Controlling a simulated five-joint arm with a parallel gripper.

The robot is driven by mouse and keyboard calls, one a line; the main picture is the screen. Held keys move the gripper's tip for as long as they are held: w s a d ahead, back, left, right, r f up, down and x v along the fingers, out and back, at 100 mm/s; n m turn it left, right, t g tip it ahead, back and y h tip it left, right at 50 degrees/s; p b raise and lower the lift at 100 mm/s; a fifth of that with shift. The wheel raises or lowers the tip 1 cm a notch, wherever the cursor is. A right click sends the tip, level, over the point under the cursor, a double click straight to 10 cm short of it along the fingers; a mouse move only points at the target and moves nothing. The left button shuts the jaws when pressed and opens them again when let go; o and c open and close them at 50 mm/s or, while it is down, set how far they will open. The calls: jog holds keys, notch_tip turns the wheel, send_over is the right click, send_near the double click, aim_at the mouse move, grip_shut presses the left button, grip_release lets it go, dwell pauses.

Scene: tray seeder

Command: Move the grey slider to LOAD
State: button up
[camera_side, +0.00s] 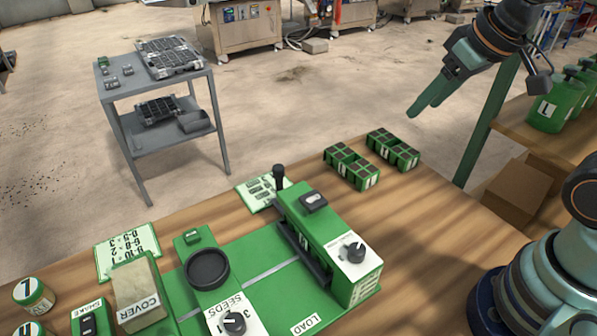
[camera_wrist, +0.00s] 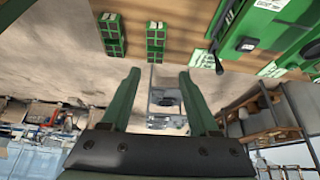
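The green seeder (camera_side: 335,245) stands on the wooden bench in the side view. The LOAD label (camera_side: 305,324) is on its green base near the lower edge. A dark grey bar (camera_side: 303,255) runs along the left side of its raised housing; I cannot tell for sure whether this is the slider. A black-knobbed lever (camera_side: 278,177) stands at the housing's far end and also shows in the wrist view (camera_wrist: 215,55). My gripper (camera_side: 423,112) is raised above and beyond the far right of the bench, apart from the seeder. Its fingers (camera_wrist: 159,74) are spread and empty.
Two green cell trays (camera_side: 352,167) (camera_side: 393,150) lie on the bench between my gripper and the seeder. A COVER block (camera_side: 138,295) and a numbered jar (camera_side: 33,296) are at the left. A grey cart (camera_side: 155,95) stands behind. The bench right of the seeder is clear.

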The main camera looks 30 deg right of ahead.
jog(key=w+a+r+n+g, duration=0.1)
jog(key=w+a+r+n, duration=0.1)
jog(key=w+a, duration=0.25)
jog(key=n+g, duration=0.4)
jog(key=n, duration=0.3)
send_over(278, 167)
notch_tip(278, 167, down, 6)
notch_tip(278, 167, down, 12)
jog(key=shift+r, duration=0.25)
grip_shut()
dwell(0.6)
